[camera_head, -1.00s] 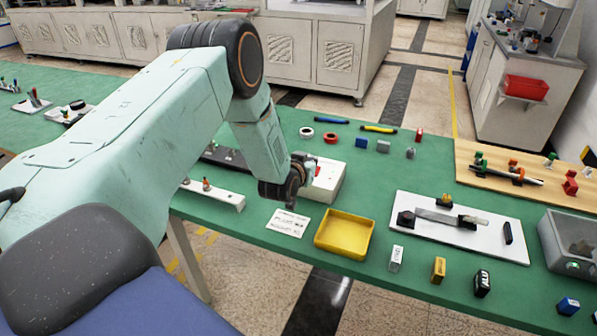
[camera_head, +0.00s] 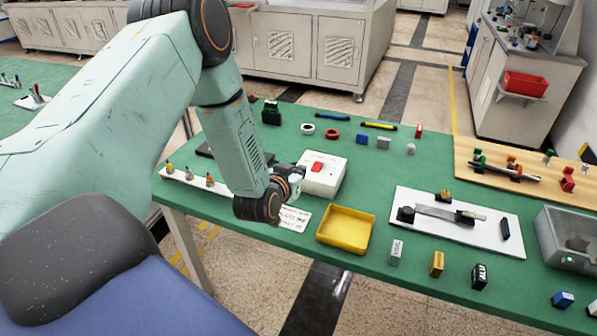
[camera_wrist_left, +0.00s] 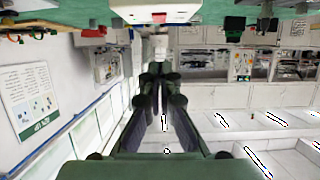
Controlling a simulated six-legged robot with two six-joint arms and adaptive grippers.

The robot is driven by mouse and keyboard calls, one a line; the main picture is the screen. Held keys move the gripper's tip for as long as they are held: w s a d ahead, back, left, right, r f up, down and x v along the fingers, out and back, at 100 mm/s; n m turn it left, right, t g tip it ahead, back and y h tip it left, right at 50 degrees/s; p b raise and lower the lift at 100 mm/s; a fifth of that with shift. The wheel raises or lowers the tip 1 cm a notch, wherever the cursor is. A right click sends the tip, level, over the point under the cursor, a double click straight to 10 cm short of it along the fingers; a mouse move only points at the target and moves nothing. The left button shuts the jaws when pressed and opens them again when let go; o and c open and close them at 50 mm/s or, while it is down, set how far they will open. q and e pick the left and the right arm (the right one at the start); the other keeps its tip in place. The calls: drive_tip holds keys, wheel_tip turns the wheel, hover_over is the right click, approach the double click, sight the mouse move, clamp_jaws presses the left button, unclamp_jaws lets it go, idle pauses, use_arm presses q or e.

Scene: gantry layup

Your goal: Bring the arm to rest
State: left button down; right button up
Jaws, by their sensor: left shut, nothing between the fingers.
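My left arm comes in from the left in the head view, with its dark wrist joints (camera_head: 268,197) over the near edge of the green table. My left gripper (camera_wrist_left: 158,78) shows in the wrist view with its dark fingers together and nothing between them. In the head view the wrist hides most of it. My right gripper is in neither view.
A yellow tray (camera_head: 345,229) stands right of the wrist. A white board with a tool (camera_head: 470,237), small blocks and a grey bin (camera_head: 570,242) lie farther right. A white rack with small bottles (camera_head: 190,180) is at left. Green table surface (camera_head: 385,185) is free beyond the tray.

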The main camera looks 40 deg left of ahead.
use_arm(q)
drive_tip(key=shift+w+f, duration=0.1)
drive_tip(key=shift+w, duration=0.1)
drive_tip(key=shift+s, duration=0.1)
drive_tip(key=s+d+f+g, duration=0.1)
drive_tip(key=s+f, duration=0.1)
drive_tip(key=s+d+f+g+h, duration=0.1)
drive_tip(key=s+d+f, duration=0.1)
drive_tip(key=s+f, duration=0.1)
drive_tip(key=s+d+f+g+b, duration=0.1)
drive_tip(key=s+d+f, duration=0.1)
drive_tip(key=f, duration=0.1)
drive_tip(key=shift+s+d+f+n+g+h, duration=0.1)
drive_tip(key=shift+s+n+g+h, duration=0.1)
drive_tip(key=shift+n+g+h, duration=0.15)
drive_tip(key=s+d+f+m+g+b, duration=0.1)
drive_tip(key=s+d+f+g+b, duration=0.2)
drive_tip(key=s+f, duration=0.3)
drive_tip(key=s+d+f+m+g+h+b, duration=0.1)
drive_tip(key=s+d+f+g+b, duration=0.2)
drive_tip(key=s, duration=1.1)
drive_tip(key=s+d+f+m+g+b, duration=0.1)
drive_tip(key=s+d+f+g+b, duration=0.2)
drive_tip(key=s+f, duration=0.6)
drive_tip(key=shift+s+d+g+b, duration=0.35)
drive_tip(key=shift+s+d+b, duration=0.25)
drive_tip(key=shift+s+b, duration=0.2)
